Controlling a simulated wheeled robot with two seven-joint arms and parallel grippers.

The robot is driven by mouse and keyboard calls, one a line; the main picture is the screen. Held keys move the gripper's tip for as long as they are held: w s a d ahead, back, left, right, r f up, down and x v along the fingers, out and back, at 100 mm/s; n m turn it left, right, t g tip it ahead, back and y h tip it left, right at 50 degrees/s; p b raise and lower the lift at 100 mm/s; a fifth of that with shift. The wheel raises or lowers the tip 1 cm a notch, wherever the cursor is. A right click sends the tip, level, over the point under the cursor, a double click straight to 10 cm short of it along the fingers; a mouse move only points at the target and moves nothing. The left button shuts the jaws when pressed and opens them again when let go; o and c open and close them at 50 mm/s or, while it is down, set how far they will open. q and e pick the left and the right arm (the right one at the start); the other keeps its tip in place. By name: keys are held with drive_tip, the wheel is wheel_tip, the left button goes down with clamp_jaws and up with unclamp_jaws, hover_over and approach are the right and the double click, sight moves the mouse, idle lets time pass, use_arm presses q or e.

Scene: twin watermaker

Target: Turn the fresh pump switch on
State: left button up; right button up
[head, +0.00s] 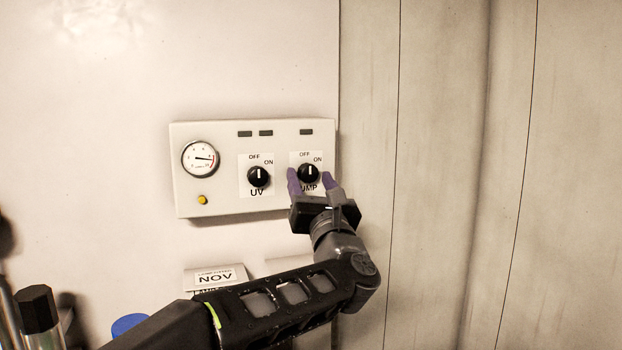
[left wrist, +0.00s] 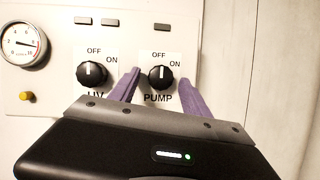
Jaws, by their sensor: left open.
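The pump switch (head: 308,173) is a black round knob on the right of a white control panel (head: 222,165). Its white mark points up to OFF. My right gripper is not in view.
A similar UV knob (head: 258,177) sits left of the pump knob, its mark also up, close to my left finger. A gauge (head: 201,159) and a yellow button (head: 202,199) are further left. Black and blue caps (head: 129,323) stand at the lower left. The right wall is bare.

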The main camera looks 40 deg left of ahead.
use_arm(q)
drive_tip(key=shift+c, duration=0.4)
clamp_jaws()
